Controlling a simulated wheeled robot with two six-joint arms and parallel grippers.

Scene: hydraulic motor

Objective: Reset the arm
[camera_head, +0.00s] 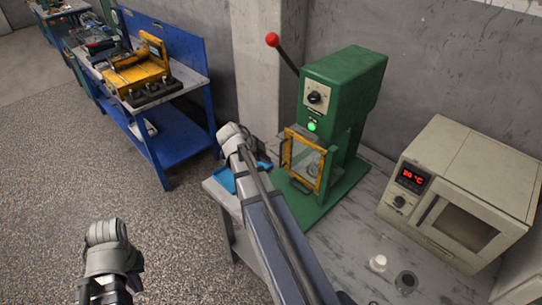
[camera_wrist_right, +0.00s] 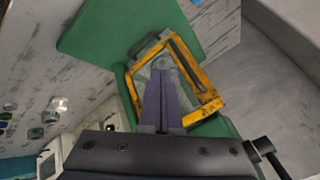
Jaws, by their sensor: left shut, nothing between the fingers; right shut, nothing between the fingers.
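My right arm (camera_head: 270,225) reaches across the table from the bottom of the head view to a grey joint near the green press. Its gripper is hidden there. In the right wrist view my right gripper (camera_wrist_right: 162,82) shows two purple-grey fingers together, shut and empty. They overlap the yellow-framed clear guard of the press in that picture; I cannot tell whether they touch it. My left arm (camera_head: 108,250) shows as a grey joint at lower left over the floor.
The green press (camera_head: 345,85) has a red-knobbed lever, a lit green button and its yellow guard (camera_head: 302,160). A beige oven (camera_head: 470,185) stands right. A blue workbench (camera_head: 180,135) stands back left; open floor lies left.

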